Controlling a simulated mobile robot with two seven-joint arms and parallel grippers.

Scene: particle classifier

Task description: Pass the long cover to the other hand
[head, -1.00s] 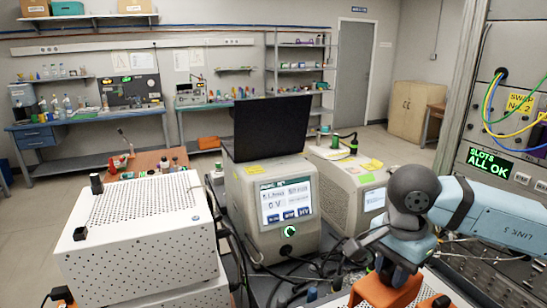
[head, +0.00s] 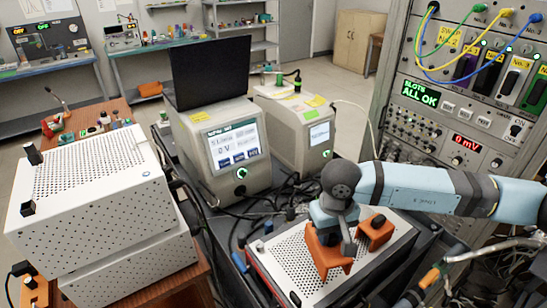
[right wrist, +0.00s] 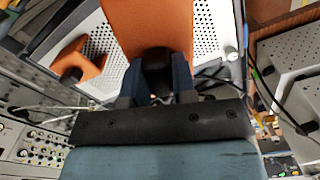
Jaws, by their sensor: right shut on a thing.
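The long cover (head: 327,258) is an orange angular piece above a white perforated box at the lower middle of the head view. It also fills the top middle of the right wrist view (right wrist: 148,28). My right gripper (head: 344,238) is shut on it from above. In the right wrist view its two blue-grey fingers (right wrist: 158,85) close on either side of the cover, which is partly hidden by the hand. I cannot tell whether the cover touches the box. My left gripper is not in view.
A second, smaller orange piece (head: 375,233) is on the white perforated box (head: 283,268), just right of the gripper. Another white perforated case (head: 90,165) stands at left. Instruments with a display (head: 228,150) stand behind. A rack (head: 455,110) with cables rises at right.

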